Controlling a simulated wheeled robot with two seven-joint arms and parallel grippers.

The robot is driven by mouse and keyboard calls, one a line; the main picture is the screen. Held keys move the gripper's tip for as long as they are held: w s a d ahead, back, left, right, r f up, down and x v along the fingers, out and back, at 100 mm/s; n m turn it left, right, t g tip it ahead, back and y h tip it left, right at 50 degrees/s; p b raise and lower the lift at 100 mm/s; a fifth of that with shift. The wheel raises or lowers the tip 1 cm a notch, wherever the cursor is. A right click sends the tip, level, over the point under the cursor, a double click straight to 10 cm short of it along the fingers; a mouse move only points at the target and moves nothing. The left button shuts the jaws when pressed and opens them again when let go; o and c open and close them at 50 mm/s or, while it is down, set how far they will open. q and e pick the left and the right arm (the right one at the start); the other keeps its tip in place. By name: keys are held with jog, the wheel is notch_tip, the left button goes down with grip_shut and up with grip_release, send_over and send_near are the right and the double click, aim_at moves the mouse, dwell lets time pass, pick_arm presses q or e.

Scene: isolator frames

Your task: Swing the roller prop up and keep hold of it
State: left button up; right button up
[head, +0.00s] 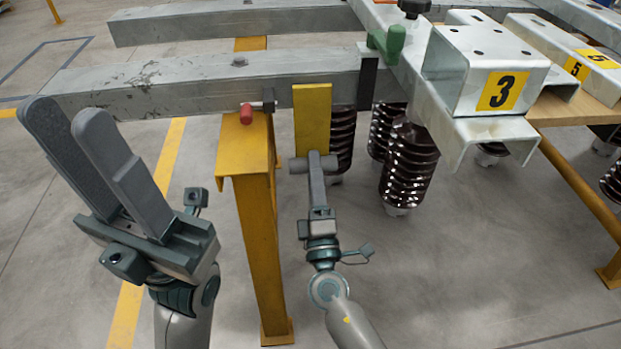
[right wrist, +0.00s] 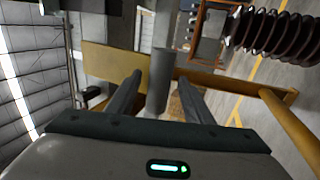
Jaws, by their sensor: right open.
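The roller prop hangs from the grey steel beam. It shows as a yellow plate (head: 311,112) with a grey roller (head: 299,165) across its lower end. My right gripper (head: 315,168) is at the roller, coming from below. In the right wrist view, the grey roller (right wrist: 160,82) stands between the two fingers of the open right gripper (right wrist: 159,88), with a gap visible on each side. The yellow plate (right wrist: 105,62) runs behind it. My left gripper (head: 68,112) is raised at the left, its fingers apart and empty, away from the prop.
A yellow post (head: 257,220) with a red-handled pin (head: 247,115) stands left of the prop. A green handle (head: 391,45) is above it. Brown ribbed insulators (head: 408,165) hang to the right, beside a bracket marked 3 (head: 480,60).

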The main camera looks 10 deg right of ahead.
jog(key=shift+w+r, duration=0.3)
jog(key=shift+w, duration=0.1)
jog(key=shift+r, duration=0.1)
jog(key=shift+w+r, duration=0.1)
jog(key=shift+r, duration=0.1)
jog(key=c, duration=0.8)
jog(key=shift+c, duration=1.2)
